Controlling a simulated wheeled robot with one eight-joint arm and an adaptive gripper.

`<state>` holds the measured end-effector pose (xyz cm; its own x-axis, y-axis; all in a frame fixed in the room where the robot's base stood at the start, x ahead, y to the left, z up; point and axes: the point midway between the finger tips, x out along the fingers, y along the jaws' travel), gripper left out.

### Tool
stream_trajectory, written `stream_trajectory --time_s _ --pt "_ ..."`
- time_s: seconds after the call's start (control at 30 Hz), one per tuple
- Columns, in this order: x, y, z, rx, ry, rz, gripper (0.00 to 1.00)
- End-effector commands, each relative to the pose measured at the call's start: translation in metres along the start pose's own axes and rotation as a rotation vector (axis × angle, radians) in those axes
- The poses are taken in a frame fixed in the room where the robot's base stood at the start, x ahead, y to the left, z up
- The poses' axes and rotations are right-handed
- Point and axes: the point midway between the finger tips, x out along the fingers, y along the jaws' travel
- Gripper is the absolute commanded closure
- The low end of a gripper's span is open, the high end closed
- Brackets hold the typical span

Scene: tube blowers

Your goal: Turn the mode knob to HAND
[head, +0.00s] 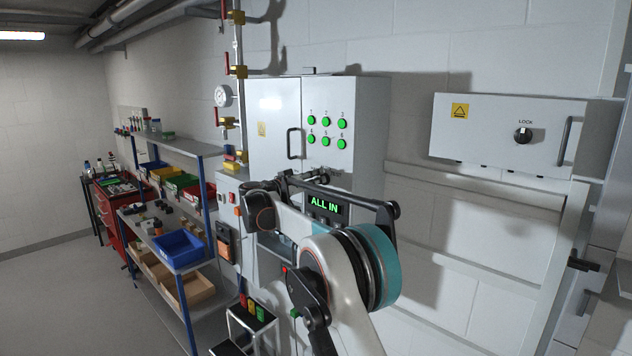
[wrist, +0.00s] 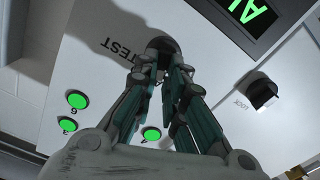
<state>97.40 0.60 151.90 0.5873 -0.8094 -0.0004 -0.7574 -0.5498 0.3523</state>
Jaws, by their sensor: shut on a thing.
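In the wrist view my gripper (wrist: 165,72) is shut on a dark round knob (wrist: 160,44) on the pale cabinet panel. The word TEST is printed beside this knob; any other position labels and the knob's pointer are hidden by the fingers. A second black knob (wrist: 263,91) with a small label sits apart to the right. In the head view the grey cabinet (head: 368,125) carries several green buttons (head: 326,121) and a green-lit display (head: 326,205) reading ALL IN. My arm covers the gripped knob there.
A white wall box (head: 480,130) with a knob marked LOCK (head: 523,135) hangs to the right. A door handle (head: 294,143) stands out left of the buttons. A shelf rack with a blue bin (head: 180,248) stands left. The floor (head: 75,300) at far left is clear.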

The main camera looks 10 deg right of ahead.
Motion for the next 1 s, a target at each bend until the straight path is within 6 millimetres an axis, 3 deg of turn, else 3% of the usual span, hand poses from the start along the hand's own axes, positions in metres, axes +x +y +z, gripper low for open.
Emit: stream_trajectory --time_s 0.5,1.0 --pt "-0.0007 -0.0069 0.0012 -0.402 0.001 -0.001 1.0" --pt "-0.0008 -0.0085 0.0015 -0.529 0.002 -0.002 1.0"
